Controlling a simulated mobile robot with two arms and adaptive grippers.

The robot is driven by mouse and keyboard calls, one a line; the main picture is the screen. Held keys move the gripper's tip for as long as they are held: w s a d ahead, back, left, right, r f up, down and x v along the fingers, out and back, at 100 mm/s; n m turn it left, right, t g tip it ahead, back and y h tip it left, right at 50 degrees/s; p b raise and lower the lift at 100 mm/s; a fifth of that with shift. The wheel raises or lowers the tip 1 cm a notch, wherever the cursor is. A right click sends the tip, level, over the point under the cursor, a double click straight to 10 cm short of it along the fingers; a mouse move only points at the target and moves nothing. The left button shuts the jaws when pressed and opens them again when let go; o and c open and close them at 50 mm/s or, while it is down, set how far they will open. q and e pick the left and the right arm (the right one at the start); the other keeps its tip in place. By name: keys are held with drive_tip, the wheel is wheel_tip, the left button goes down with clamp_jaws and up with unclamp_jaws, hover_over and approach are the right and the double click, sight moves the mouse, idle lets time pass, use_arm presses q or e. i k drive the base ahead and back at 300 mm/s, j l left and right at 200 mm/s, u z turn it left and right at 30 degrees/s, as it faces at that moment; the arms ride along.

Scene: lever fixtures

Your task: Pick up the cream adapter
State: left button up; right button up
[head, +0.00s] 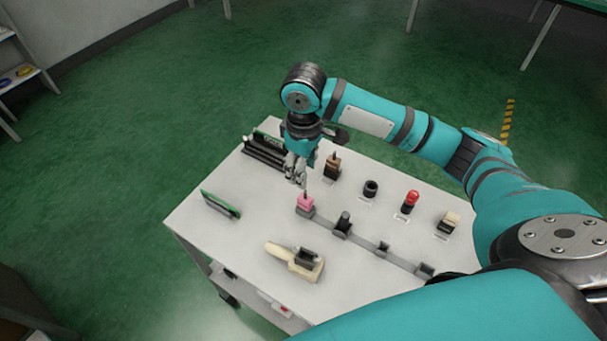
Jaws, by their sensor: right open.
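A small cream adapter (452,218) with a dark lower part stands at the right end of the back row on the white table. My right gripper (296,180) points down over the left part of the table, just behind and above a pink block (305,202). It is open, and I see nothing between its fingers. It is well to the left of the cream adapter and apart from it. My left gripper is not in view.
The white table (245,235) also holds a brown piece (332,167), a black ring (371,188), a red-topped piece (411,199), a grey rail with holders (383,247), a cream-handled tool (290,260), a green board (220,204) and a black rack (265,152).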

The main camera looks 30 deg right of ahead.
sight(305, 264)
drive_tip(key=z, duration=0.75)
